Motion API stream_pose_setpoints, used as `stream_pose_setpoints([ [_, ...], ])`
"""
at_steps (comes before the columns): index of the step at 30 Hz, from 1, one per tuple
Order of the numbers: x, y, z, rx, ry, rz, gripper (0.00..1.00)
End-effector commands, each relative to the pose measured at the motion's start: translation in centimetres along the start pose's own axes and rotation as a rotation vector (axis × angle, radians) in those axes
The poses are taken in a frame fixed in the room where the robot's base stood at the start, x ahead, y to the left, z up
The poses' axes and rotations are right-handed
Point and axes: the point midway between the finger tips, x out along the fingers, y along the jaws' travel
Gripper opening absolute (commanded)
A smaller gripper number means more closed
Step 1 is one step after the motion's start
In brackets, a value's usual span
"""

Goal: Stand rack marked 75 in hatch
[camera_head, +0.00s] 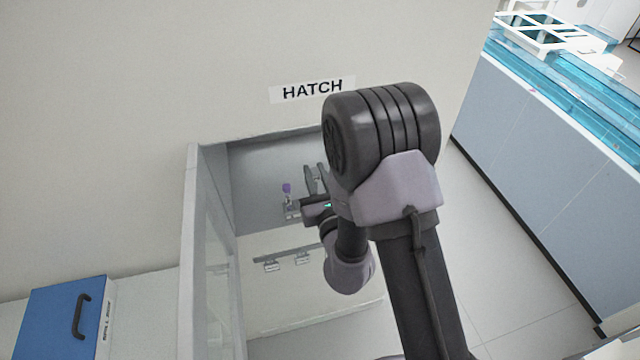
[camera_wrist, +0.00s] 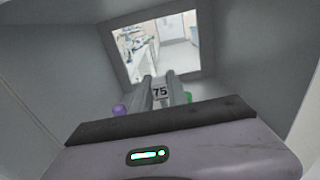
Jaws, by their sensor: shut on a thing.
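The hatch (camera_head: 262,170) is a grey recess in the wall under the HATCH sign. My gripper (camera_head: 312,182) reaches inside it, partly hidden by my own arm. My gripper is shut on the rack marked 75 (camera_head: 291,210); in the wrist view the 75 label (camera_wrist: 160,92) shows between the fingers (camera_wrist: 162,84). A purple-capped tube (camera_head: 287,188) stands in the rack; its cap also shows in the wrist view (camera_wrist: 119,110), left of the fingers. A green cap (camera_wrist: 188,97) shows at their right. Whether the rack touches the hatch floor cannot be told.
A pale upright panel (camera_head: 190,250) edges the hatch's left side. A bright opening (camera_wrist: 157,45) shows at the hatch's far end. A blue box with a black handle (camera_head: 50,318) stands at lower left. A bench (camera_head: 540,150) is at the right, with clear floor (camera_head: 510,270) before it.

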Motion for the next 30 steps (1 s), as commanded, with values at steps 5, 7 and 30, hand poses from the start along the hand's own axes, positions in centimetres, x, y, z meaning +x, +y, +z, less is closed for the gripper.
stream_pose_setpoints([
  [5,3.0,0.0,-0.1,0.0,-0.001,0.001,0.0],
  [7,4.1,0.0,-0.2,0.0,-0.001,0.0,0.0],
  [30,16.6,0.1,-2.1,0.0,-0.001,0.001,0.0],
])
